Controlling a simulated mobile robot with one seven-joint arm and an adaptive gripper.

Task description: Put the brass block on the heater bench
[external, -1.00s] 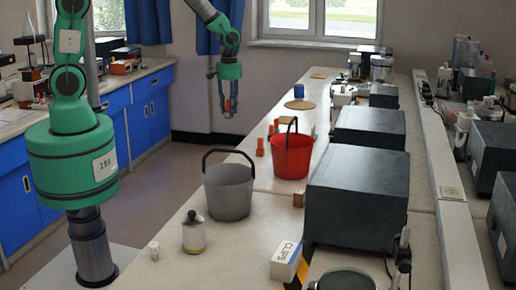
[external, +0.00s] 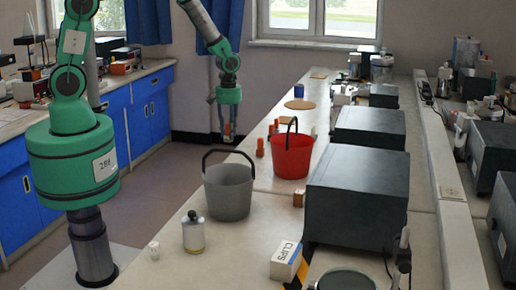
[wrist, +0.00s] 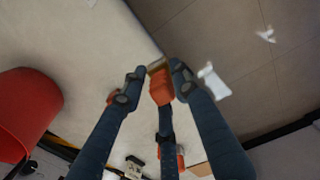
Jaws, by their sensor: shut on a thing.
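My gripper (external: 228,133) hangs at the far left edge of the long bench, beyond the grey bucket. In the wrist view its fingers (wrist: 154,82) are closed around a small orange block (wrist: 161,88) with a tan end face. The block is partly hidden by the fingers; I cannot tell whether it is the brass block. A small brownish block (external: 298,200) stands on the bench beside the large dark box. I cannot make out for certain which thing is the heater bench.
On the long bench (external: 235,262) stand a grey bucket (external: 229,192), a red bucket (external: 291,156), orange pieces (external: 260,147), a blue cup (external: 299,90) on a round tan mat (external: 300,104) and large dark boxes (external: 356,200). Open floor (external: 150,185) lies left of the bench.

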